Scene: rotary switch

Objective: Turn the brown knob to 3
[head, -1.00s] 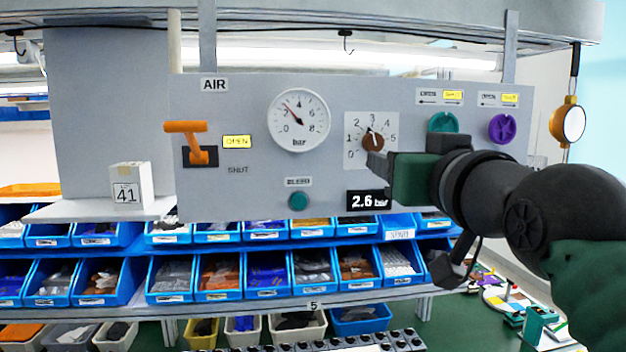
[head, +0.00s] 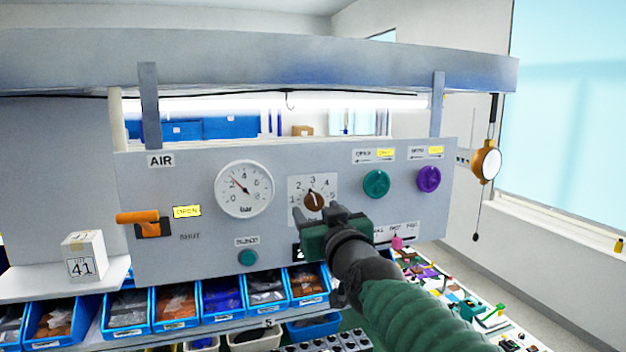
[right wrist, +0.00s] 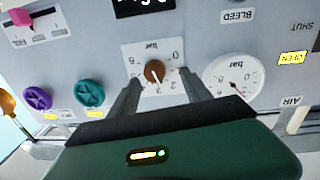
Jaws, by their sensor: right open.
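The brown knob (head: 315,201) sits on a white numbered dial plate (head: 295,183) in the grey panel. Its white mark points up and slightly left, between 2 and 3. My right gripper (head: 317,212) is in front of the knob, its fingers spread. In the right wrist view, which is upside down, the knob (right wrist: 154,71) lies between the two open fingertips (right wrist: 159,76), with a gap on each side. Contact is not visible. My left gripper is not in view.
The pressure gauge (head: 244,190) is left of the knob; the teal knob (head: 376,184) and purple knob (head: 428,179) are right. An orange lever (head: 140,217) is at far left. My gripper mostly hides the digital display. Blue bins (head: 178,308) stand below the panel.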

